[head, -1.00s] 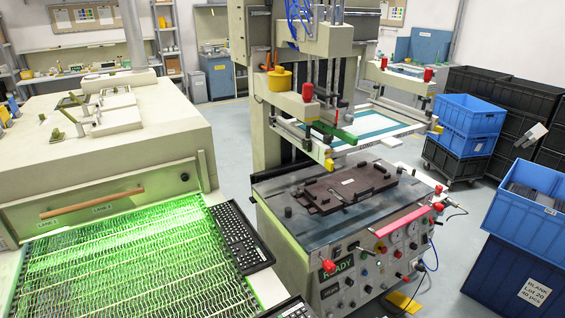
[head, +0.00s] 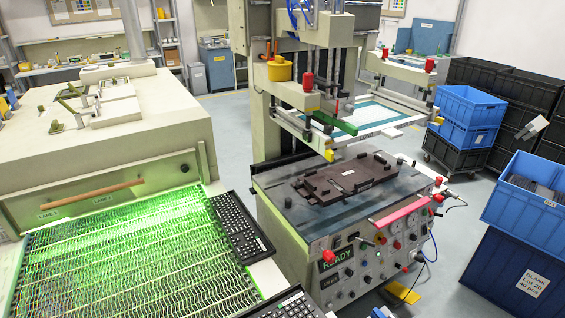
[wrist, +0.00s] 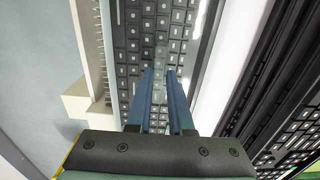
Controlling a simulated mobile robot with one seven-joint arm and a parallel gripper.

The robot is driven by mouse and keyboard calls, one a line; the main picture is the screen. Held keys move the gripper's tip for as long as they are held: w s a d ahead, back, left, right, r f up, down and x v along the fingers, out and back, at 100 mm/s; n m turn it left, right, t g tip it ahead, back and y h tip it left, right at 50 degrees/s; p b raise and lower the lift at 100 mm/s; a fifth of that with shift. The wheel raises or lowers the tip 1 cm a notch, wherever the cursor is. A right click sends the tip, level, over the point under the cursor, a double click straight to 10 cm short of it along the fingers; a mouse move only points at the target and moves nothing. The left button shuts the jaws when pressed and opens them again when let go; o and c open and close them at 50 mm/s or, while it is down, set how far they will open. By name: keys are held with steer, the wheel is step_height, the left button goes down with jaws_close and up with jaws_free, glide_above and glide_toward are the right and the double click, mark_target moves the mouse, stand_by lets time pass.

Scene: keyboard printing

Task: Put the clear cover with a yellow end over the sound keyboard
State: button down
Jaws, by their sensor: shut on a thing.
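In the wrist view my gripper (wrist: 160,72) has two blue fingers close together above a black keyboard (wrist: 130,45) with pale key marks. A hazy, see-through sheen shows over the keys at the fingertips; I take it for the clear cover (wrist: 173,47), held in the fingers. Its outline is faint, and I cannot make out its yellow end. I cannot tell whether it touches the keyboard. A second black keyboard (wrist: 285,70) lies to the right. In the head view one keyboard (head: 236,225) lies beside the green-lit conveyor, and another (head: 285,305) is cut off at the bottom edge. My gripper is not recognisable there.
A cream block (wrist: 78,101) and a ribbed pale edge (wrist: 88,40) stand left of the keyboard in the wrist view. The head view shows the green-lit conveyor (head: 120,260), a printing press with a dark fixture (head: 345,178), and blue crates (head: 520,215) at right.

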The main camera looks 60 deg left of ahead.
steer(key=shift+f, duration=0.1)
steer(key=c, duration=0.7)
jaws_free()
steer(key=shift+c, duration=0.2)
step_height(320, 180, up, 7)
steer(key=p, duration=0.7)
steer(key=shift+w, duration=0.1)
